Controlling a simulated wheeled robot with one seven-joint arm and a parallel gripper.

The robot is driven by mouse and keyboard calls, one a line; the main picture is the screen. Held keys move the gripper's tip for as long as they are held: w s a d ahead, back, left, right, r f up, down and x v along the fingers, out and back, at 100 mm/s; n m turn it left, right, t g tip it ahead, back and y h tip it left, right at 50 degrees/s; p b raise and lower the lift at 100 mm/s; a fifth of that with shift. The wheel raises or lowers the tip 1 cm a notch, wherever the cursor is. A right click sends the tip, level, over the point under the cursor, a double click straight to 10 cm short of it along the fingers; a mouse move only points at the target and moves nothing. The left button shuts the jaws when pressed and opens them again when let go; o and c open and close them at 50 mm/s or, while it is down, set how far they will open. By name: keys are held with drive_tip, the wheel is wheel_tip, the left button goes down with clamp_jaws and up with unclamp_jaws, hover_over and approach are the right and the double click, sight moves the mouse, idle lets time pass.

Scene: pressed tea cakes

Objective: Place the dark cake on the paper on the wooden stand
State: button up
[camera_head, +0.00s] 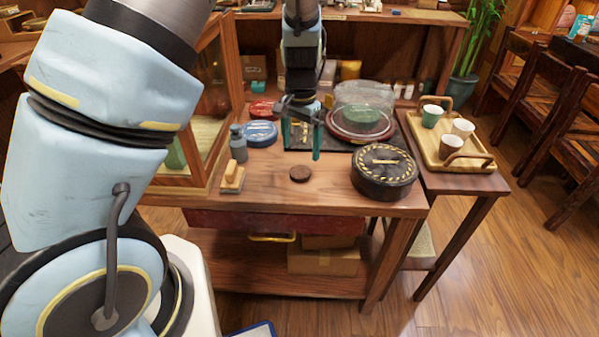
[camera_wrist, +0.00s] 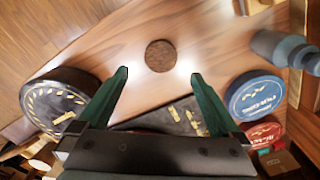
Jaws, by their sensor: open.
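The dark cake (camera_head: 300,173) is a small dark brown disc lying flat on the wooden table (camera_head: 335,192). In the wrist view the cake (camera_wrist: 161,56) lies beyond the fingertips, centred between them but not touched. My gripper (camera_head: 301,147) has green fingers, open and empty, pointing down above the table behind the cake. It also shows in the wrist view (camera_wrist: 159,75). A small wooden block (camera_head: 232,183) with pale pieces on it stands left of the cake; I cannot tell whether this is the stand with the paper.
A black patterned round tin (camera_head: 383,170) stands right of the cake. A grey bottle (camera_head: 238,145) and a blue tin (camera_head: 260,133) are at the left. A glass dome (camera_head: 363,100) is behind. A tray with cups (camera_head: 430,150) is on the side table. Table around the cake is clear.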

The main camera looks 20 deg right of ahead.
sight(300, 171)
drive_tip(key=shift+w+f+p, duration=0.1)
drive_tip(key=shift+f+p, duration=0.9)
drive_tip(key=shift+f, duration=2.9)
drive_tip(key=shift+c, duration=0.2)
drive_tip(key=c, duration=1.4)
